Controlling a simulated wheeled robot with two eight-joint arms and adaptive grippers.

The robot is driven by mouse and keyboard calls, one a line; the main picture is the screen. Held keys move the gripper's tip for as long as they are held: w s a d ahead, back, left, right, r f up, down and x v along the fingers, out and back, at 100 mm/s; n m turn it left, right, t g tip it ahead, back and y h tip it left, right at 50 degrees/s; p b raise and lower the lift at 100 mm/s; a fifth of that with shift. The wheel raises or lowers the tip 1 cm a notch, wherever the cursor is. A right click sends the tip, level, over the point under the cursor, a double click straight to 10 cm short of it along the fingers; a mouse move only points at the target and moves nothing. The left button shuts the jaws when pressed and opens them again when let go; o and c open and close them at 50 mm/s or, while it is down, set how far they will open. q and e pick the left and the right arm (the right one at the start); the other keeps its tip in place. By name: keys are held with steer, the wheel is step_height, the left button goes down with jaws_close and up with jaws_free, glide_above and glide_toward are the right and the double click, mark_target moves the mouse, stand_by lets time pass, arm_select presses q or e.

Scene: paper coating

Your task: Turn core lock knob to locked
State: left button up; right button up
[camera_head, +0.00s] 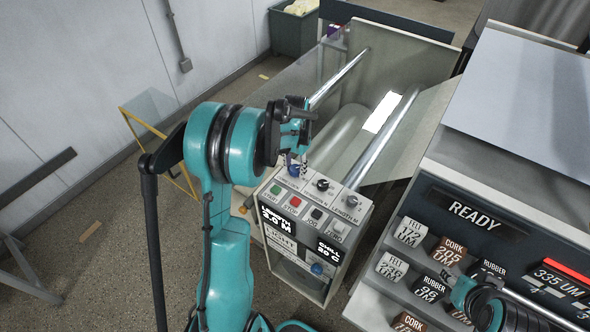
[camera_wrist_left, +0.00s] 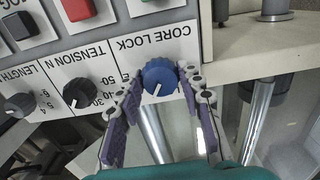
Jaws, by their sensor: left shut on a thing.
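The blue core lock knob (camera_wrist_left: 160,77) is on the white panel under the CORE LOCK label, upside down in the left wrist view. Its white pointer line slants toward the lower left of that view. My left gripper (camera_wrist_left: 161,86) has its purple fingers on both sides of the knob, shut on it. In the head view the left gripper (camera_head: 301,158) is over the panel's far left corner, and the blue knob (camera_head: 293,171) shows just below it. The knob's position marks are hidden by the fingers. My right gripper (camera_head: 466,294) is at the lower right; its fingers are unclear.
The control box (camera_head: 306,255) also has black tension (camera_wrist_left: 79,91) and length (camera_wrist_left: 19,105) knobs and several buttons. Metal rollers (camera_head: 383,132) lie beyond it. A READY console (camera_head: 474,213) with rows of labelled blocks stands at the right, close to the right arm.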

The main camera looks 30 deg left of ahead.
mark_target(295, 168)
arm_select(q)
steer(key=n+b, duration=0.1)
steer(key=n, duration=0.2)
steer(key=shift+n, duration=0.3)
steer(key=shift+n+b, duration=0.4)
steer(key=shift+n, duration=1)
steer(key=o, duration=1.2)
steer(key=shift+c, duration=0.2)
steer(key=shift+r, duration=0.1)
step_height(295, 168, up, 12)
